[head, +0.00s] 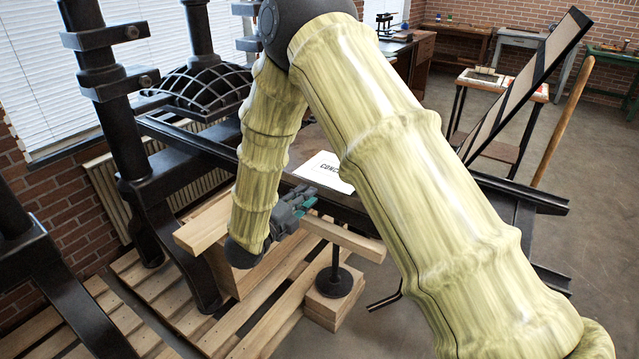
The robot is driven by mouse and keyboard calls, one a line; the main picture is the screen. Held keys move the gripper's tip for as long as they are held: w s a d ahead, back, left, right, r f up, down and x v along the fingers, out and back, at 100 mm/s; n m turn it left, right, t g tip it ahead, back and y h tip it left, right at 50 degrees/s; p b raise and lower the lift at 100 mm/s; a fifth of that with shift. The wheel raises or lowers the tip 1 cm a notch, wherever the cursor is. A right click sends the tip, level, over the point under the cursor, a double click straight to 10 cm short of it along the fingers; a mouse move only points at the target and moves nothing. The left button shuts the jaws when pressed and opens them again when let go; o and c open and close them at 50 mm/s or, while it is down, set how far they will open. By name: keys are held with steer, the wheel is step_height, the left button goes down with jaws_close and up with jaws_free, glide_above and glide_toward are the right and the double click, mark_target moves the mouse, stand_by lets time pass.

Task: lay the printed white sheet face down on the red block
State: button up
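My gripper (305,201), dark grey with teal pads, is just below the sheet's lower left edge in the picture. My forearm comes down to its left. The fingers are small and partly overlapped, so I cannot tell whether they are open or whether they touch the sheet. I see no red block; my large upper arm link hides much of the bed.
A black iron press (135,150) stands at the left. Wooden beams (345,240) and a pallet (110,318) lie below the bed. A tilted framed panel (530,90) rises at the right. Floor is clear at the far right.

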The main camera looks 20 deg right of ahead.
mark_target(319, 180)
steer(key=x, duration=0.5)
steer(key=shift+w+d+f, duration=0.1)
steer(key=shift+w+d, duration=0.1)
steer(key=shift+d, duration=0.05)
steer(key=shift+w+d+b, duration=0.35)
steer(key=shift+w+d, duration=0.05)
steer(key=shift+d, duration=0.15)
steer(key=shift+d, duration=0.1)
jaws_close()
steer(key=shift+w+r, duration=0.1)
steer(key=shift+r, duration=1.55)
